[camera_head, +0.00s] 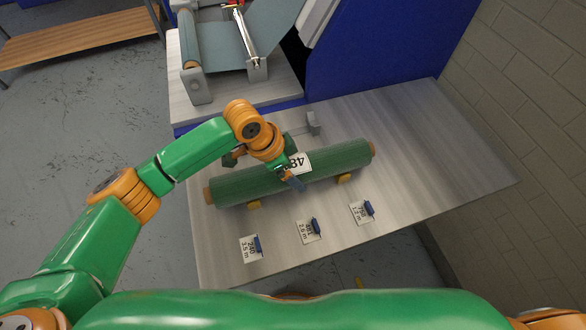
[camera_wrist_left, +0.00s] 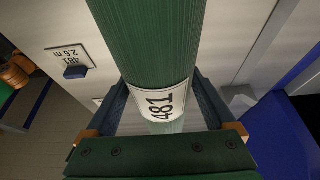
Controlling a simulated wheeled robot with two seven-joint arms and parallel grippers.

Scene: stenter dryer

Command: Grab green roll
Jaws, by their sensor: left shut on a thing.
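The green roll (camera_head: 334,162) lies across the table on small yellow supports, with brown core ends showing and a white label reading 481. My left gripper (camera_head: 290,172) comes down over its middle, next to the label. In the left wrist view the green roll (camera_wrist_left: 148,40) runs between the two fingers of my left gripper (camera_wrist_left: 160,112), one on each side, and the gripper is shut on it. The label (camera_wrist_left: 162,102) lies between the fingers. I cannot see a gap under the roll. My right gripper is not in view.
Three tags with blue clips, marked 240 (camera_head: 250,249), 481 (camera_head: 308,231) and 750 (camera_head: 361,212), lie along the table's front. A grey bracket (camera_head: 313,124) stands behind the roll. The table (camera_head: 440,150) is clear at right. A machine with a roller (camera_head: 190,40) stands behind.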

